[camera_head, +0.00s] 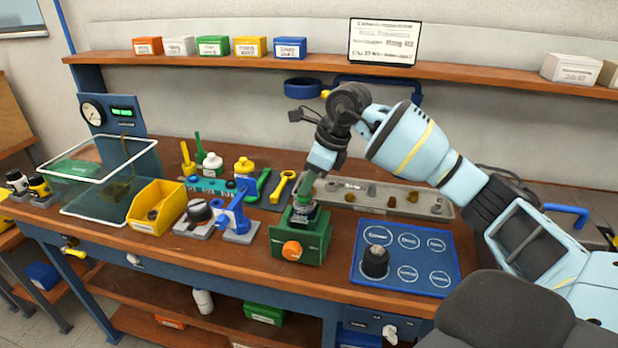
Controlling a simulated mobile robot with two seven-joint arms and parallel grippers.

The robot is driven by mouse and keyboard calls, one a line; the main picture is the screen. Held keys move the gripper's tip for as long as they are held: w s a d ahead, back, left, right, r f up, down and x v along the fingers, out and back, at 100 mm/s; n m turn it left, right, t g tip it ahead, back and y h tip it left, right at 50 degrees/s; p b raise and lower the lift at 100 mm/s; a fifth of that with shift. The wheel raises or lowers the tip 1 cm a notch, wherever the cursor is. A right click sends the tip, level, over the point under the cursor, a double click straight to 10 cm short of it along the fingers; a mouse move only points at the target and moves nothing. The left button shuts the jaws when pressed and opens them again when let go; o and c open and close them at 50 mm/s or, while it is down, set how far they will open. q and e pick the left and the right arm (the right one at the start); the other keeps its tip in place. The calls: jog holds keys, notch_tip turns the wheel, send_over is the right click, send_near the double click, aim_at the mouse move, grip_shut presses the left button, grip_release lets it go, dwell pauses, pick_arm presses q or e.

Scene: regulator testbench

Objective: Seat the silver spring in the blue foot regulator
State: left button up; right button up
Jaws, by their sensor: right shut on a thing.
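My right gripper (304,204) points down at the top of a green block-shaped body (315,246) with an orange knob (292,249) on its front. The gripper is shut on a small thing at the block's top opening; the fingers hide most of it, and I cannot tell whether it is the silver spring. I cannot tell whether the block is the blue foot regulator; no blue foot shows on it. I cannot pick out a silver spring elsewhere. My left gripper is not in view.
A blue mat (400,283) with labelled circles and a black cap (375,262) lies right of the block. A grey parts tray (437,213) is behind. A blue clamp-like fixture (233,215), yellow bin (157,207) and clear box (105,170) stand left. Tools lie behind the fixture.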

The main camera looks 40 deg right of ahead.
jog(key=shift+f, duration=0.15)
dwell(0.7)
jog(key=o, duration=1.5)
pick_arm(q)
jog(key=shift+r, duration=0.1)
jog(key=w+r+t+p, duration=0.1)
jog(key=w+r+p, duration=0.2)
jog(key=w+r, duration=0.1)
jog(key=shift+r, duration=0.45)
pick_arm(e)
notch_tip(320, 180, up, 8)
jog(key=shift+r, duration=0.1)
jog(key=shift+a, duration=0.1)
dwell(0.4)
